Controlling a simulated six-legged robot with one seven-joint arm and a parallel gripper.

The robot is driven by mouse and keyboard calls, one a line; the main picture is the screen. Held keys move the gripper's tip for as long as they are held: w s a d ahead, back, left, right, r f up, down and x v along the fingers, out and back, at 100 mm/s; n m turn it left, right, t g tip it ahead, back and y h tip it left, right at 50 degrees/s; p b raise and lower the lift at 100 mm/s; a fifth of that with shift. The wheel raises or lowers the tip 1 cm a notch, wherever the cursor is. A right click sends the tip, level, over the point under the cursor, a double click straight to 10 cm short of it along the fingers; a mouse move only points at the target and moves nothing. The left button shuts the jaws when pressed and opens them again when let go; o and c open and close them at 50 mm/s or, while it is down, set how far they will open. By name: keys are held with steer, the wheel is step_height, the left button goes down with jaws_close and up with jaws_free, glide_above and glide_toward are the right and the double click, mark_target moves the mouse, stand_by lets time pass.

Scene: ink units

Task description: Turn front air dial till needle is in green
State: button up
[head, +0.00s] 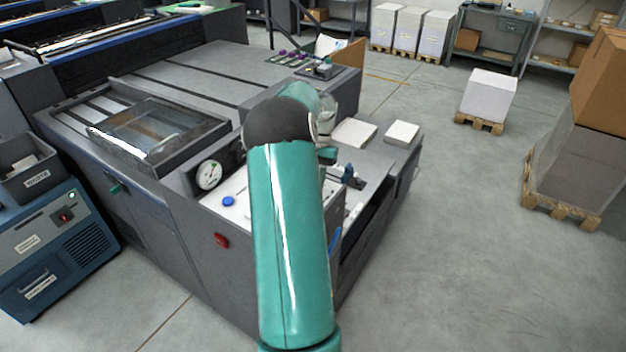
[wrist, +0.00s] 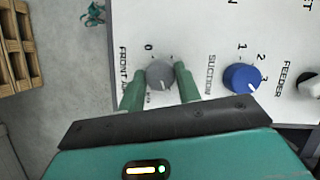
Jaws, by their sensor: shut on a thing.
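In the wrist view, my gripper (wrist: 160,86) has its two green fingers on either side of a grey dial (wrist: 160,75) labelled "FRONT" with a partly covered second word. The fingers are shut on the dial's sides. A "0" mark shows beside the dial; its other marks are hard to read. In the head view, a round white gauge (head: 209,175) stands at the left end of the white panel. Its needle and any green zone are too small to read surely. My teal arm hides the dial and gripper in the head view.
A blue suction dial (wrist: 241,78) and a black-and-white feeder knob (wrist: 309,86) sit to the right of the grey dial. A red button (head: 222,240) is on the machine's front. A paper stack on a pallet (head: 480,123) stands on the floor at right.

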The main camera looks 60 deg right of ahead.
steer(key=o, duration=1)
steer(key=shift+c, duration=0.2)
steer(key=v, duration=1.3)
steer(key=shift+d+r, duration=0.15)
steer(key=shift+r, duration=0.25)
stand_by(1.0)
